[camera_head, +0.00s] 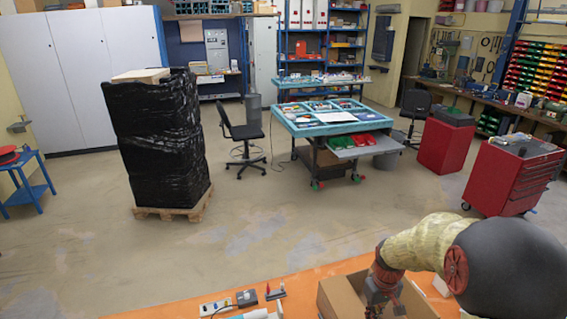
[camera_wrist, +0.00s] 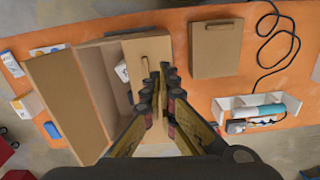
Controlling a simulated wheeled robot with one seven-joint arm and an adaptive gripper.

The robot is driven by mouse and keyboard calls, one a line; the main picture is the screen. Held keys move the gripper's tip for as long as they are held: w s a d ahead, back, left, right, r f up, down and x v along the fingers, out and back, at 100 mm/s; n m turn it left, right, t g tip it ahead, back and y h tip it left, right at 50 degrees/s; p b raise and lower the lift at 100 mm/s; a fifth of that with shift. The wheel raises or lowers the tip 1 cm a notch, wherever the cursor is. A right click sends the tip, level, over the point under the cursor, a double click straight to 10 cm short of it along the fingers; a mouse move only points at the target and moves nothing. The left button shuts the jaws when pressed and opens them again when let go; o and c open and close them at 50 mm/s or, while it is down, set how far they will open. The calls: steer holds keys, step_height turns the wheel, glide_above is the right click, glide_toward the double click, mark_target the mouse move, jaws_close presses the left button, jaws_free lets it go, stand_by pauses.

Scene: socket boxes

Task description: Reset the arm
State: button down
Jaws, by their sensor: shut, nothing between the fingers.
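My gripper (camera_wrist: 162,82) shows in the wrist view with its dark fingers reaching over the open cardboard box (camera_wrist: 80,92). The fingertips are together and nothing is between them. In the head view my gripper (camera_head: 384,298) points down at the cardboard box (camera_head: 340,300) near the bottom edge. Part of the box is hidden behind my arm. A small white item (camera_wrist: 122,71) lies inside the box.
The orange table (camera_wrist: 195,82) also carries a closed brown box (camera_wrist: 216,48), a black cable (camera_wrist: 283,35) and a white tray (camera_wrist: 285,103) with a blue-and-white cylinder. In the head view, a power strip (camera_head: 215,306) lies left of the box.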

steer(key=s+a+m+t+b, duration=0.1)
steer(key=s+a+t+b, duration=0.2)
steer(key=s+b, duration=0.7)
steer(key=s+a+m+t+b, duration=0.1)
steer(key=s+a+t+b, duration=0.1)
steer(key=s+a+b, duration=0.4)
steer(key=s+b, duration=0.4)
steer(key=b, duration=0.5)
steer(key=shift+s+a+r+t+b, duration=0.2)
steer(key=shift+a+r+t+b, duration=0.05)
steer(key=shift+a+t+b, duration=0.15)
